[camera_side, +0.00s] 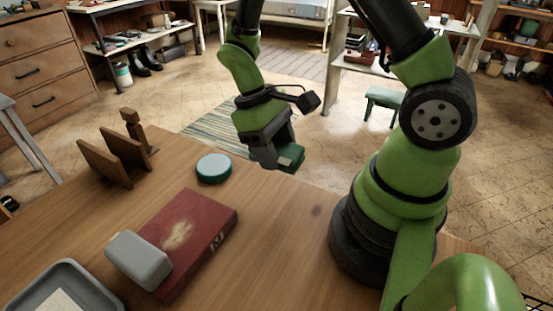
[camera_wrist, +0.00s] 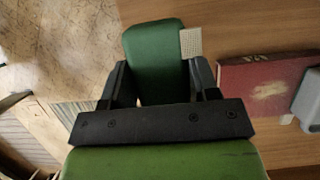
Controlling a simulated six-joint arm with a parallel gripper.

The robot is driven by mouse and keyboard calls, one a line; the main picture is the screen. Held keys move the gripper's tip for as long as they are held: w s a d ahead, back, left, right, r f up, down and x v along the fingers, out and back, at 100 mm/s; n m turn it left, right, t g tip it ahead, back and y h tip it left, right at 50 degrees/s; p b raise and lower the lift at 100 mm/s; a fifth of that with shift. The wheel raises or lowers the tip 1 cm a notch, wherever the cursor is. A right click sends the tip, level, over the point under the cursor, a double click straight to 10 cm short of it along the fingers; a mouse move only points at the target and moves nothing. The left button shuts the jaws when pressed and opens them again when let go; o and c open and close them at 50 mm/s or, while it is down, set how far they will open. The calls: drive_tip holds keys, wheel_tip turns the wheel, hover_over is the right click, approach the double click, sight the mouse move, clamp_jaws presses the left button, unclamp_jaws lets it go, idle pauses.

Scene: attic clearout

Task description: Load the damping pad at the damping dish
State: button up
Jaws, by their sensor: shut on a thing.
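My gripper (camera_side: 276,157) is shut on a green block-like pad (camera_side: 291,158), which I take to be the damping pad. It is held in the air beyond the table's far edge area, right of the round dish. In the wrist view the pad (camera_wrist: 156,48) lies between the two dark fingers of my gripper (camera_wrist: 158,82) and sticks out past them. The pad and dish are apart. I cannot make out the dish in the wrist view.
A red book (camera_side: 196,232) lies on the table, also in the wrist view (camera_wrist: 262,88), with a grey rounded block (camera_side: 138,260) on its edge. A grey tray (camera_side: 103,294) is front left. A wooden rack (camera_side: 104,163) stands back left. Bare tabletop lies right of the book.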

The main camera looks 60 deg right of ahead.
drive_tip(key=o, duration=0.4)
drive_tip(key=c, duration=0.3)
drive_tip(key=w+m+t+y, duration=0.1)
drive_tip(key=w+m, duration=0.4)
drive_tip(key=m, duration=0.1)
drive_tip(key=w+m+t+y, duration=0.2)
drive_tip(key=w+m, duration=0.3)
drive_tip(key=m, duration=0.1)
drive_tip(key=w+f+m+t+y, duration=0.1)
drive_tip(key=w+m, duration=0.4)
drive_tip(key=w, duration=0.1)
drive_tip(key=shift+m+y, duration=0.3)
drive_tip(key=shift+m, duration=0.1)
drive_tip(key=shift+f, duration=2.95)
